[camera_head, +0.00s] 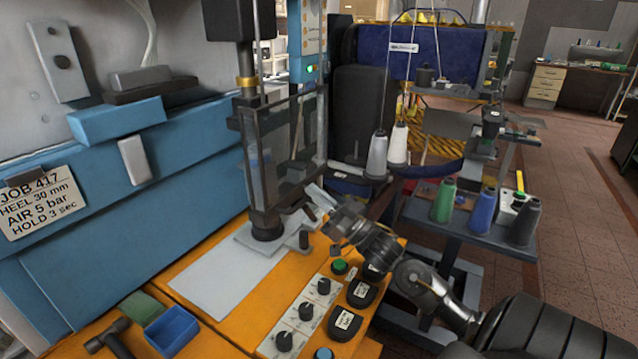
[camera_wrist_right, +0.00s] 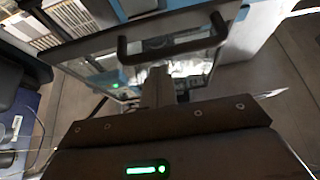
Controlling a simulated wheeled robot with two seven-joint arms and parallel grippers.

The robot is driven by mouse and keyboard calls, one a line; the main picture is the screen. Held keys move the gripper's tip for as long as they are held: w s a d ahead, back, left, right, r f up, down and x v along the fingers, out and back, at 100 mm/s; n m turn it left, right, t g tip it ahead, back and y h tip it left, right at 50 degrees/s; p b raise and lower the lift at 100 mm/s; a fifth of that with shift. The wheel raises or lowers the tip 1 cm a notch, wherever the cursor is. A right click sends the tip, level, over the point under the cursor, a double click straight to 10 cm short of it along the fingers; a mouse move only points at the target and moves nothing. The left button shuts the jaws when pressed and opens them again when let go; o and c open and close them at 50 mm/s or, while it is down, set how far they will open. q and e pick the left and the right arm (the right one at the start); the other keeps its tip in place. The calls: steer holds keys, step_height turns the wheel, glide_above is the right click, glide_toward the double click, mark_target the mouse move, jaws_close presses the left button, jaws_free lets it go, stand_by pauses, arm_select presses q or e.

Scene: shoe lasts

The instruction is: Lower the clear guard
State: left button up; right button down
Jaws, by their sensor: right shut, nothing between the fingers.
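The clear guard (camera_head: 308,125), a see-through panel in a dark frame, stands upright in front of the press column. Its lower edge is above the orange bench top. In the right wrist view the guard's dark frame and glass (camera_wrist_right: 100,65) fill the upper middle, with a dark bar handle (camera_wrist_right: 172,48) across it. My right gripper (camera_head: 316,196) is shut and empty, close by the guard's lower right corner. In the right wrist view its finger (camera_wrist_right: 157,82) points towards the handle; I cannot tell whether they touch. My left gripper is out of view.
The orange bench holds black knobs (camera_head: 305,311), a green button (camera_head: 339,267), a white sheet (camera_head: 215,283), a blue tray (camera_head: 172,330) and a hammer (camera_head: 110,338). Thread cones (camera_head: 443,201) stand on a rack at right. The blue press body (camera_head: 130,215) blocks the left.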

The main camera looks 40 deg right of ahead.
arm_select(q)
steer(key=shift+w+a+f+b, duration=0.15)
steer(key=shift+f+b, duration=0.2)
steer(key=shift+b, duration=0.6)
arm_select(e)
steer(key=s+d+f, duration=0.2)
steer(key=s, duration=0.7)
steer(key=shift+d+f, duration=0.2)
steer(key=shift+d, duration=0.2)
